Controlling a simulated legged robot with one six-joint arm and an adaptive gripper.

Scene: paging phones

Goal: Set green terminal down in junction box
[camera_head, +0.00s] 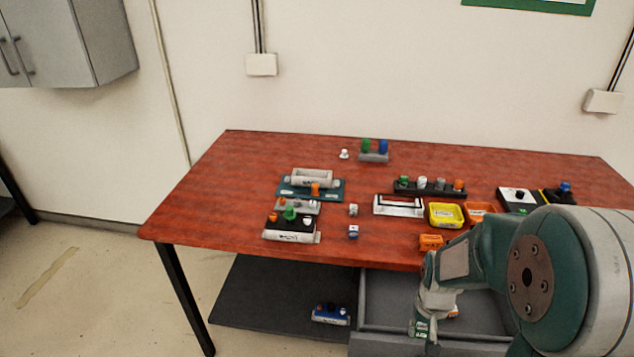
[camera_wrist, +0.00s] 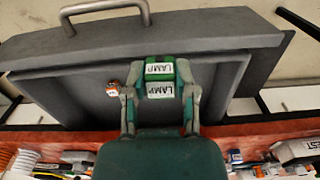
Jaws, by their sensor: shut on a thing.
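My gripper (camera_wrist: 158,78) is shut on a green block with white labels reading LAMP (camera_wrist: 160,70), which I take to be the green terminal. The block sits between both fingers in the wrist view. In the head view my gripper (camera_head: 424,327) hangs low in front of the table, over an open grey drawer (camera_head: 376,312). The drawer also fills the middle of the wrist view (camera_wrist: 85,85), behind the held block. Whether the block touches the drawer floor I cannot tell. No label marks which container is the junction box.
A small orange and white piece (camera_wrist: 112,88) lies in the drawer, left of my gripper. The red table (camera_head: 230,190) carries several devices, a yellow tray (camera_head: 446,214) and orange trays (camera_head: 431,242). A blue device (camera_head: 331,314) lies on the dark lower shelf (camera_head: 260,295).

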